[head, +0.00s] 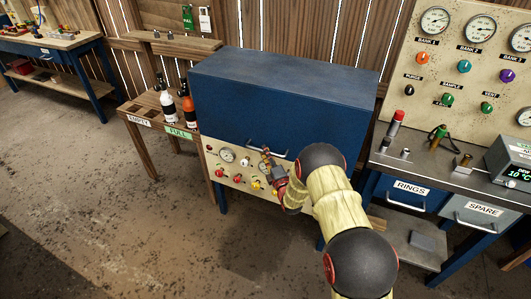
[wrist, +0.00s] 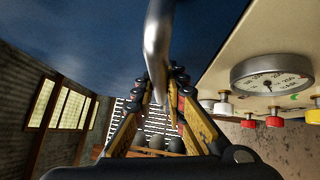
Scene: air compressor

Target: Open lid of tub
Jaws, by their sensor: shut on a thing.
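The tub is a large blue box (head: 280,95) with a cream front panel (head: 240,166) of gauges and knobs. Its blue top is level and looks closed. A silver bar handle (head: 285,153) runs along the upper front, partly hidden by my arm. My gripper (head: 267,158) is at this handle, in front of the box. In the wrist view, the handle (wrist: 158,45) passes between the fingers of my gripper (wrist: 160,82), which are closed on it. The blue lid surface (wrist: 80,45) fills the upper left there.
A wooden rack (head: 150,105) with bottles (head: 167,108) stands close on the left. A bench (head: 440,170) with a gauge board (head: 465,60) and drawers is close on the right. A wooden wall is behind. The floor at front left is clear.

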